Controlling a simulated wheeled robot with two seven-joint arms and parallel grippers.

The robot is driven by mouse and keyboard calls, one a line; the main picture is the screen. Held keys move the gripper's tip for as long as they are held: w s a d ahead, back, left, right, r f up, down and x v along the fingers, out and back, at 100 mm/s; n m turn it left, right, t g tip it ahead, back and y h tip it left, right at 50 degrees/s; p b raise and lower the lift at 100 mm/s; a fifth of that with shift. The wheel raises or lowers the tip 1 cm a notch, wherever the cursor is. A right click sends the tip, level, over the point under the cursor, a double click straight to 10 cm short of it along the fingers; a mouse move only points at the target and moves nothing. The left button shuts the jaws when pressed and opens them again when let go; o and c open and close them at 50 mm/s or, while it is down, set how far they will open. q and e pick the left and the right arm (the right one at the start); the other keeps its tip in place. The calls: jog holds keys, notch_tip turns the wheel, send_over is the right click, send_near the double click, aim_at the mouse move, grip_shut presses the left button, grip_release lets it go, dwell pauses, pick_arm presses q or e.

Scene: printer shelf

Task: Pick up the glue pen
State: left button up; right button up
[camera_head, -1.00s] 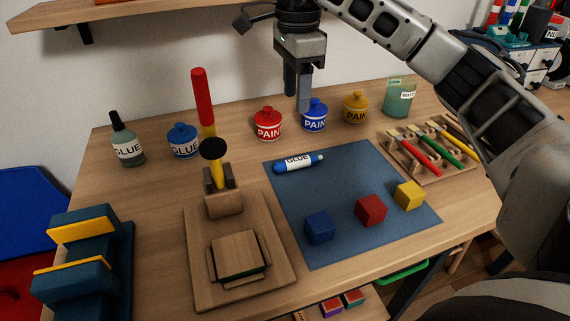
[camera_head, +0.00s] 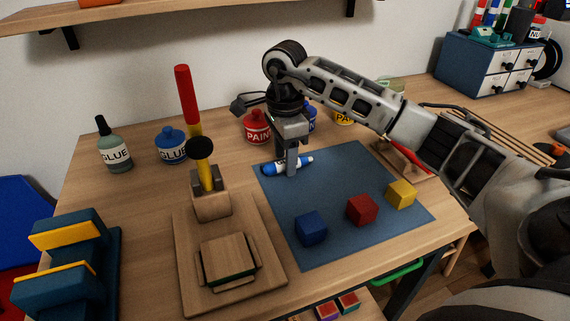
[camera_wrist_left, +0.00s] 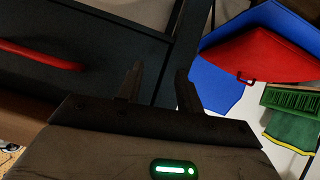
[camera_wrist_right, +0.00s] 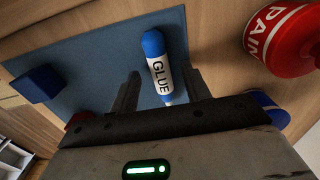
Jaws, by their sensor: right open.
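The glue pen (camera_head: 275,167) is blue with a white GLUE label and lies near the far left corner of the blue mat (camera_head: 370,172). My right gripper (camera_head: 291,168) is lowered over it, with a finger in front of its middle. In the right wrist view the glue pen (camera_wrist_right: 158,66) lies ahead of the open fingers of my right gripper (camera_wrist_right: 165,85), nearer the right finger. The jaws are not closed on it. My left gripper (camera_wrist_left: 158,80) shows only in the left wrist view, with its fingers apart and nothing between them.
Red (camera_head: 362,210), blue (camera_head: 311,228) and yellow (camera_head: 401,193) cubes sit on the mat's near part. A red paint pot (camera_head: 257,128) stands just behind my right gripper.

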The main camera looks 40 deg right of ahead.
jog(key=shift+f, duration=0.2)
grip_shut()
